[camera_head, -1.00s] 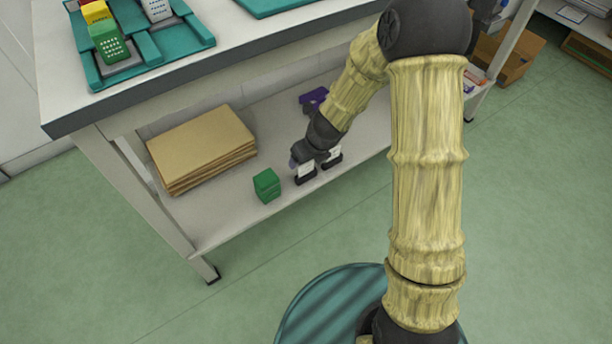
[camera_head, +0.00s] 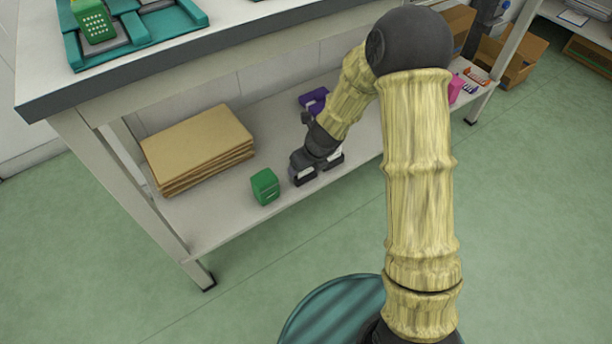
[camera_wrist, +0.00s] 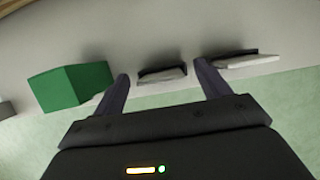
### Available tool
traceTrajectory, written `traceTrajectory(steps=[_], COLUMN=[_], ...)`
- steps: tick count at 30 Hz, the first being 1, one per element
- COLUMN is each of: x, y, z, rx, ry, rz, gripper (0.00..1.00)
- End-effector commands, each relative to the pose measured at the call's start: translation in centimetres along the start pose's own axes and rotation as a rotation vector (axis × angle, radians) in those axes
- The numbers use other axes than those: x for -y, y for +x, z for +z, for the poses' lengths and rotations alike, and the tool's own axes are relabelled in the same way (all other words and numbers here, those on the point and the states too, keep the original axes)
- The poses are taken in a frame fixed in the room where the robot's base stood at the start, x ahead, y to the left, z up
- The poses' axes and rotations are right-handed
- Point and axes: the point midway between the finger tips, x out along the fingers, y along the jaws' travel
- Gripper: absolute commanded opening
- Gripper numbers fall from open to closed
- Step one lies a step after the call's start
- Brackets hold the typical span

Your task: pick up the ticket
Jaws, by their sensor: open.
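Two small black holders, each with a white piece like a ticket or card, stand side by side on the lower shelf. In the head view, the left holder (camera_head: 304,177) and the right holder (camera_head: 336,159) are partly hidden by my gripper (camera_head: 301,164). In the wrist view, my gripper (camera_wrist: 163,77) is open. The left holder's white piece (camera_wrist: 163,79) lies between and beyond the fingertips. The right holder's white piece (camera_wrist: 248,61) is outside the right finger. I cannot tell whether the fingers touch either holder.
A green box (camera_head: 265,187) stands left of the holders and also shows close to the left finger in the wrist view (camera_wrist: 70,87). A stack of brown envelopes (camera_head: 198,150) lies farther left. A purple object (camera_head: 313,99) is behind. The tabletop (camera_head: 190,58) overhangs the shelf.

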Motion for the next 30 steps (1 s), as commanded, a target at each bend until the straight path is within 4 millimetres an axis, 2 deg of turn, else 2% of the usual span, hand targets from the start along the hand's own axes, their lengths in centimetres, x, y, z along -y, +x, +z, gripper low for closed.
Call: traceTrajectory(steps=[1, 3, 19, 20, 27, 30], x=[-0.02, 0.01, 0.00, 0.00, 0.00, 0.00], y=[0.82, 1.04, 0.94, 0.94, 0.94, 0.94], z=[-0.09, 0.01, 0.05, 0.05, 0.05, 0.05], rx=[0.001, 0.001, 0.001, 0.001, 0.001, 0.001], ry=[-0.001, 0.000, 0.000, 0.000, 0.000, 0.000], rz=[0.000, 0.000, 0.000, 0.000, 0.000, 0.000], gripper=[0.75, 0.75, 0.75, 0.73, 0.28, 0.28])
